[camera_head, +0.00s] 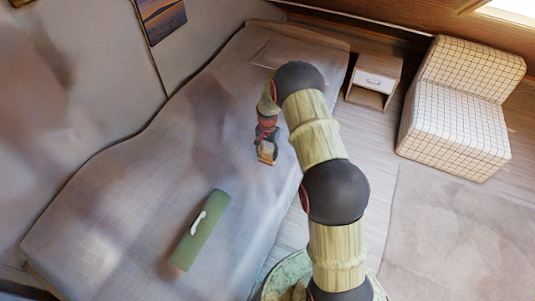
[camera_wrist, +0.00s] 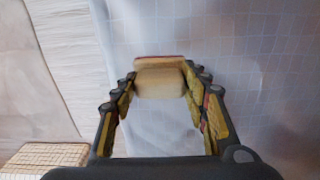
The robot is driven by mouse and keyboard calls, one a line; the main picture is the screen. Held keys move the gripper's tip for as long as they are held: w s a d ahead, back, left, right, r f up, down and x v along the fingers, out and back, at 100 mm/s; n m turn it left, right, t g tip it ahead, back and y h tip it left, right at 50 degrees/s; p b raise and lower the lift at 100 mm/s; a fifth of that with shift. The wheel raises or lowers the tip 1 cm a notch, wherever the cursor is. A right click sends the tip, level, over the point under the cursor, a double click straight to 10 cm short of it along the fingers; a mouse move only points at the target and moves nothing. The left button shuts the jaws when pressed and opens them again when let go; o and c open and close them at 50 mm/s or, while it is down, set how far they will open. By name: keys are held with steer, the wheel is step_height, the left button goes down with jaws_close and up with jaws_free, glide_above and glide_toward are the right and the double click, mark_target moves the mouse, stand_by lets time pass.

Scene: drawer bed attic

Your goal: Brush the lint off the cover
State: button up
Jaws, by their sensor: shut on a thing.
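My gripper (camera_head: 267,145) is shut on a small wooden brush (camera_head: 266,155), pale brown with a reddish edge. In the wrist view the brush (camera_wrist: 160,80) sits between the two fingertips (camera_wrist: 159,88). It is over the bed near its right edge; I cannot tell whether it touches the cover. The grey checked bed cover (camera_head: 110,220) spreads over the bed. A green oblong piece (camera_head: 207,235) lies on it, lower in the picture than my gripper, with a white irregular streak (camera_head: 198,223), perhaps lint, on its top.
A small nightstand (camera_head: 374,82) and a checked armchair (camera_head: 458,115) stand to the right of the bed. The wall (camera_head: 90,80) borders the bed's left side. The bed between my gripper and the green piece is clear.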

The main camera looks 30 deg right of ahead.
steer(key=shift+r+p, duration=0.8)
steer(key=shift+r, duration=0.7)
